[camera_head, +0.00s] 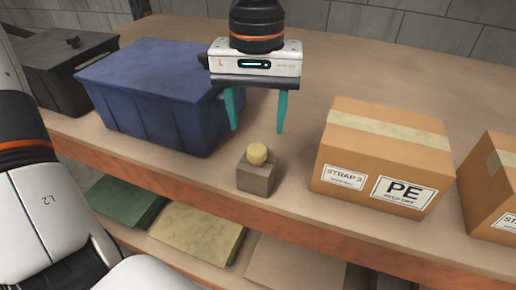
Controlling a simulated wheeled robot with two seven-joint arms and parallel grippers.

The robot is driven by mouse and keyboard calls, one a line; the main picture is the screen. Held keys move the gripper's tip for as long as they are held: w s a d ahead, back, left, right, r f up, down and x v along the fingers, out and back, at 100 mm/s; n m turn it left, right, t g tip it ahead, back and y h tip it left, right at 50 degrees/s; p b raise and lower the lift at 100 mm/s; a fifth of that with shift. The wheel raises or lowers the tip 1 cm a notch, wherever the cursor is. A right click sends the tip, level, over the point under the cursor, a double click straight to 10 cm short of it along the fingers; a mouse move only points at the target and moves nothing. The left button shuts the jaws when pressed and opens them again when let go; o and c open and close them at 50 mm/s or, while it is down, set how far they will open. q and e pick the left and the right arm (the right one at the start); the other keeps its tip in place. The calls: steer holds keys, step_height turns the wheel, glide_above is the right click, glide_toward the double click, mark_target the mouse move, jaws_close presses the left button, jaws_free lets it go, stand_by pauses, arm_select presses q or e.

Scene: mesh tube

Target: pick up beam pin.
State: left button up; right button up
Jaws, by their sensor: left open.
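A small pale yellow rounded knob, which I take to be the beam pin (257,154), sits upright on top of a small grey-brown block (257,178) near the front edge of the shelf. My left gripper (256,128) points down, with its two teal fingers spread apart. It is empty. Its fingertips appear above and behind the pin in the picture, with the pin between them sideways and apart from both. The lower part of the pin is hidden in or behind the block. My right gripper does not show.
A blue bin (160,110) stands close left of the gripper. A taped cardboard box (380,160) marked PE stands to the right, with another box (490,185) beyond it. A black lidded container (62,75) is at the far left. Folded cloths (195,232) lie on the lower shelf.

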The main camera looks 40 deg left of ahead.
mark_target(257, 149)
arm_select(q)
steer(key=shift+f, duration=0.6)
steer(key=shift+w+f, duration=0.2)
steer(key=shift+f, duration=0.05)
steer(key=f, duration=0.1)
steer(key=f+p, duration=0.2)
steer(key=f, duration=0.1)
steer(key=shift+s+f, duration=0.1)
steer(key=shift+s, duration=0.25)
steer(key=shift+f, duration=0.55)
steer(key=shift+w, duration=0.1)
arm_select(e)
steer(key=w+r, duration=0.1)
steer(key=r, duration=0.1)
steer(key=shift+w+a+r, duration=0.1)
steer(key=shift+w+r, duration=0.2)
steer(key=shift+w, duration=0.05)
arm_select(q)
steer(key=c, duration=1)
